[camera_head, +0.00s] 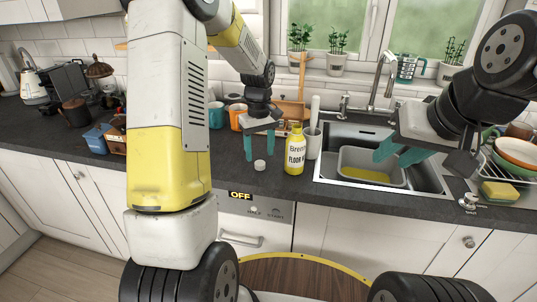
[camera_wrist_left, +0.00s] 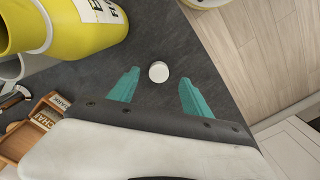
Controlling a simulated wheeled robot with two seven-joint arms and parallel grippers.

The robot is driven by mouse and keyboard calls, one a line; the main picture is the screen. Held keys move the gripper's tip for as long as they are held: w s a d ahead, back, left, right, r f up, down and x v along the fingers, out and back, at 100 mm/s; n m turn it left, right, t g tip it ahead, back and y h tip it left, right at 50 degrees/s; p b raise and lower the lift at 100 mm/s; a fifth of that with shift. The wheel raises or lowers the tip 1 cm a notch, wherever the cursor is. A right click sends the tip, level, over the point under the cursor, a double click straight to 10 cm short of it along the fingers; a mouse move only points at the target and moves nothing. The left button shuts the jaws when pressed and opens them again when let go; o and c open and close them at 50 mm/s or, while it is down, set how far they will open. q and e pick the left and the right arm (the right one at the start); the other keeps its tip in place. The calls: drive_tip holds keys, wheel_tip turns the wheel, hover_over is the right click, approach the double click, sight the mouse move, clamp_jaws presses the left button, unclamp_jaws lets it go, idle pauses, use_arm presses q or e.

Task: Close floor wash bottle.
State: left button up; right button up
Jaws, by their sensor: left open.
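The yellow floor wash bottle (camera_head: 294,158) stands upright on the dark worktop, left of the sink. No cap shows on its yellow neck. It also shows in the left wrist view (camera_wrist_left: 85,40), at the upper left. A small round white cap (camera_head: 259,165) lies on the worktop left of the bottle. In the left wrist view the cap (camera_wrist_left: 158,71) is in line with the gap between the fingertips. My left gripper (camera_head: 264,158) is open and empty, pointing down above the cap. My right gripper (camera_head: 390,161) is open and empty over the sink.
The sink (camera_head: 428,180) holds a grey basin (camera_head: 372,162). A white cup (camera_head: 312,143) stands close behind the bottle. Orange (camera_head: 236,117) and teal mugs are further back. A dish rack with plates and a sponge (camera_head: 499,191) is at right. The worktop's front edge is close to the cap.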

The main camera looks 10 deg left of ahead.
sight(260, 163)
use_arm(q)
drive_tip(key=f, duration=0.4)
drive_tip(key=shift+w+f, duration=0.1)
drive_tip(key=shift+w, duration=0.1)
clamp_jaws()
drive_tip(key=shift+r, duration=0.5)
drive_tip(key=r, duration=0.2)
drive_tip(key=shift+s+d+r, duration=0.1)
drive_tip(key=shift+s+r, duration=0.15)
drive_tip(key=shift+r, duration=0.15)
drive_tip(key=s+d, duration=0.3)
drive_tip(key=s, duration=0.4)
drive_tip(key=s+d+r, duration=0.1)
drive_tip(key=s+d, duration=0.2)
drive_tip(key=s, duration=0.4)
drive_tip(key=shift+r, duration=0.15)
